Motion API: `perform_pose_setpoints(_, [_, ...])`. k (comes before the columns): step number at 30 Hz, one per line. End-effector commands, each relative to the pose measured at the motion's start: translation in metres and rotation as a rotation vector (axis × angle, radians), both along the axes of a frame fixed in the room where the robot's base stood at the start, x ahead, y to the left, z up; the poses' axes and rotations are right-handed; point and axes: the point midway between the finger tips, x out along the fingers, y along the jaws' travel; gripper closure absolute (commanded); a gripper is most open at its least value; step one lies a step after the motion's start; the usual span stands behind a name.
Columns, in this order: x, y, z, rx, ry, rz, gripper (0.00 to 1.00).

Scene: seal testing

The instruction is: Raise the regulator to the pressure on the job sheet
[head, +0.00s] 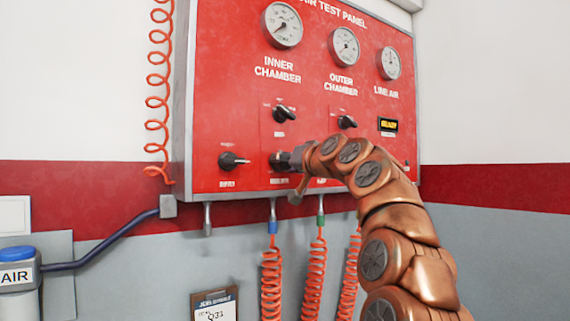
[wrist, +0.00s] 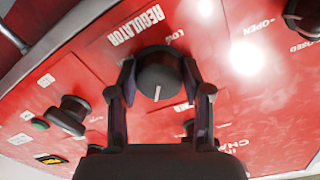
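The regulator is a round black knob (wrist: 158,72) with a white pointer mark, under the word REGULATOR in the wrist view. My gripper (wrist: 159,68) has one finger on each side of the knob, and both appear to press against it. In the head view my gripper (head: 284,160) meets the knob on the lower part of the red panel (head: 225,95) and hides part of it. The job sheet (head: 215,307) hangs on a clipboard below the panel. Its handwriting is too small to read surely. The inner chamber gauge (head: 282,25) and outer chamber gauge (head: 344,46) show at the top.
A line air gauge (head: 389,63) and an amber display (head: 388,125) are at the right. Black valve handles (head: 284,114) and (head: 347,122) sit above my gripper. Another handle (head: 232,161) is close to its left. Coiled orange hoses (head: 271,280) hang below the panel.

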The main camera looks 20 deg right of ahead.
Motion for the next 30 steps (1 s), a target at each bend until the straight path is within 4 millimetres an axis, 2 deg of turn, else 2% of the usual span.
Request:
perform_pose_setpoints(1, [0.001,0.0,-0.001,0.0,0.002,0.001,0.45])
perform_pose_setpoints(7, [0.0,0.0,-0.001,0.0,0.001,0.0,0.26])
perform_pose_setpoints(20, [-0.004,-0.001,0.001,0.0,0.0,0.0,0.26])
perform_pose_setpoints(30, [-0.03,-0.004,0.002,0.0,0.0,0.001,0.26])
